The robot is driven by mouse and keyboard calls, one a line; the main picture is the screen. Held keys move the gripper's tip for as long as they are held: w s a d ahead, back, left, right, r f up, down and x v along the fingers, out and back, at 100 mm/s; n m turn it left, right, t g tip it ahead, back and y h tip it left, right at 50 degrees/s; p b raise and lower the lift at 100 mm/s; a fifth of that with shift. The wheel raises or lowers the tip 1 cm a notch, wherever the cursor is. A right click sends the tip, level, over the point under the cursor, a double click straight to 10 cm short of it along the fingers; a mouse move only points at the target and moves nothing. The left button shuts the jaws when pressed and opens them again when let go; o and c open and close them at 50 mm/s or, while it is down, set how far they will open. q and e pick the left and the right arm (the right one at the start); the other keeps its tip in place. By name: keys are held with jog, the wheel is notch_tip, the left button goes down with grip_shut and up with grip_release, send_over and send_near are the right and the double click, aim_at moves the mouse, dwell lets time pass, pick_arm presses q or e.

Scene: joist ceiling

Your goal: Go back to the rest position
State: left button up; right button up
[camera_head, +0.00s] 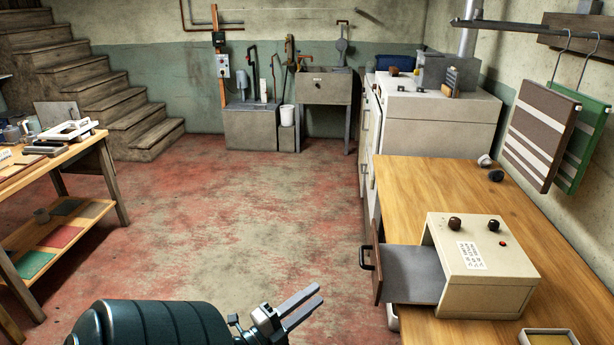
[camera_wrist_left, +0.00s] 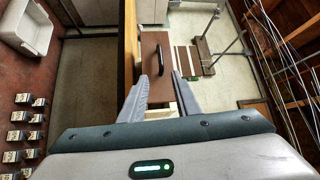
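My left gripper (camera_head: 303,308) is at the bottom middle of the head view, over the floor to the left of the wooden counter. In the left wrist view its two fingers (camera_wrist_left: 160,85) stand apart with nothing held between them. A cream box (camera_head: 485,265) with dark knobs stands on the counter, and its brown door (camera_head: 377,262) with a black handle hangs open on the left side. The brown door also shows beyond the fingertips in the left wrist view (camera_wrist_left: 157,85), apart from them as far as I can tell. My right gripper is not in view.
The wooden counter (camera_head: 420,185) runs along the right. A yellow-lined tray (camera_head: 548,337) is at its front edge. A workbench (camera_head: 50,165) stands at the left, a sink (camera_head: 325,88) at the back. The red-grey floor (camera_head: 220,220) between them is clear.

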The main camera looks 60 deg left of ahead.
pick_arm(q)
jog(key=shift+s, duration=0.45)
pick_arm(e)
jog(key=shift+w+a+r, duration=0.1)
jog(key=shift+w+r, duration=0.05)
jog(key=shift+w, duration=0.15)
pick_arm(q)
jog(key=d+f+n+g, duration=0.25)
jog(key=d+f, duration=0.25)
jog(key=f, duration=0.4)
jog(key=d+f+n+g, duration=0.2)
jog(key=d+f+n, duration=0.2)
jog(key=f, duration=0.6)
jog(key=d+f+n+g, duration=0.25)
jog(key=d+f, duration=0.25)
jog(key=f, duration=0.4)
jog(key=s+d+f+n+g+h, duration=0.2)
jog(key=s+d+f, duration=0.2)
jog(key=d+f, duration=0.5)
jog(key=s+d+f+n+g+h, duration=0.1)
jog(key=s+d+f+g+h, duration=0.1)
jog(key=s+d+f, duration=0.3)
jog(key=d+f+g, duration=0.1)
jog(key=d+f, duration=0.3)
jog(key=d, duration=0.1)
jog(key=shift+d+f+n, duration=0.2)
jog(key=shift+f+n, duration=0.2)
